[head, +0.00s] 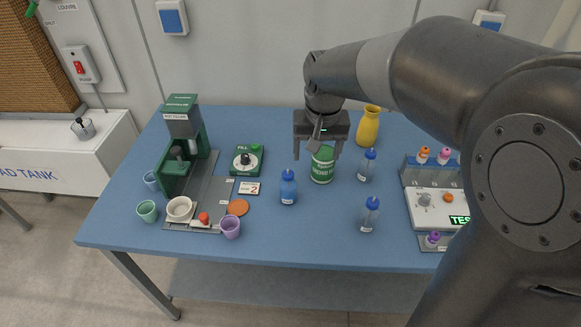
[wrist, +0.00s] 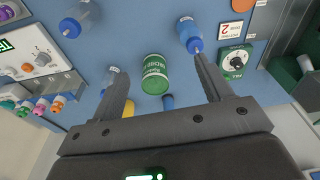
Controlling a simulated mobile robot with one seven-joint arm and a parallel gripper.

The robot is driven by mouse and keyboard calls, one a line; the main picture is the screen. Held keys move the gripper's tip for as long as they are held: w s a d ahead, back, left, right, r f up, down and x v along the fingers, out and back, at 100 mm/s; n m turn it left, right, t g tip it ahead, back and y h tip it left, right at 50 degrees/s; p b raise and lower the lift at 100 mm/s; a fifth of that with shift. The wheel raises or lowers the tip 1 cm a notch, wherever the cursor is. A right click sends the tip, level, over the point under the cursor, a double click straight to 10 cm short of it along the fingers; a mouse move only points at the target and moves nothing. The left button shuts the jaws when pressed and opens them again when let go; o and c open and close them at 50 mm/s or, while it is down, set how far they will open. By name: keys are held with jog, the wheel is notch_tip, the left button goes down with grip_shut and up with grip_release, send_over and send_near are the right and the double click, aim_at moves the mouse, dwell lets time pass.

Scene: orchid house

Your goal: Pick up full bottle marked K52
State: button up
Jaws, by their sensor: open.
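Three blue-capped bottles stand on the blue table. The left bottle (head: 288,190) looks filled with blue; in the wrist view it is at the top (wrist: 188,32), near one fingertip. A paler bottle (head: 366,168) stands right of the green can, partly hidden by a finger in the wrist view (wrist: 111,76). Another pale bottle (head: 368,217) stands nearer the front right, at upper left in the wrist view (wrist: 80,18). Their labels are too small to read, so I cannot tell which is K52. My gripper (head: 318,153) is open and empty, pointing down above the green can's area.
A green can (head: 322,168) stands between the bottles, with a yellow vase (head: 368,127) behind. A white device with a vial rack (head: 430,203) is at right. A green dispenser (head: 182,145), dial box (head: 247,160) and several cups are at left. The front middle table (head: 300,235) is clear.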

jog(key=g, duration=0.1)
send_over(288, 181)
jog(key=w, duration=0.1)
jog(key=f, duration=0.6)
jog(key=shift+d+f, duration=0.15)
jog(key=shift+d, duration=0.15)
notch_tip(288, 181, down, 5)
jog(key=shift+w+a+f, duration=0.1)
jog(key=shift+f, duration=0.1)
jog(key=shift+w+a+f, duration=0.15)
jog(key=shift+f, duration=1.25)
jog(key=shift+w+a+f, duration=0.1)
jog(key=shift+w+f, duration=0.05)
jog(key=shift+f, duration=1.2)
jog(key=c, duration=1.1)
jog(key=shift+r, duration=0.15)
jog(key=shift+c, duration=0.2)
